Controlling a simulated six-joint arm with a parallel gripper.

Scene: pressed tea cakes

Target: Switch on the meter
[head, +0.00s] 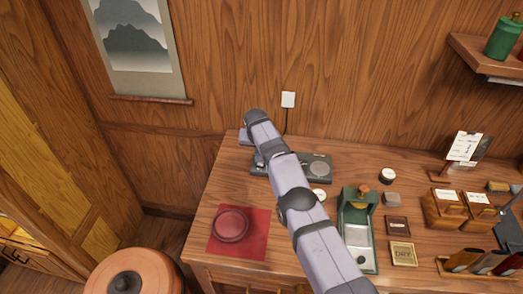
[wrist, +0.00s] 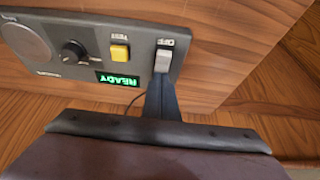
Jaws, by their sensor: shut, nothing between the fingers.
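The meter is a dark grey box on the desk against the wall, partly behind my arm in the head view (head: 318,168). In the wrist view its panel (wrist: 95,40) appears upside down, with a round plate, a black knob (wrist: 73,52), a yellow TEST button (wrist: 120,52) and a lit green READY display (wrist: 117,79). A pale switch (wrist: 162,60) sits at the right end beside the label OFF. My gripper (wrist: 159,82) is shut and empty, its tips at the switch's lower edge; I cannot tell whether they touch it.
A green press (head: 357,230), small boxes and a card stand (head: 462,148) fill the right. A cable runs from the wall socket (head: 288,99) behind the meter.

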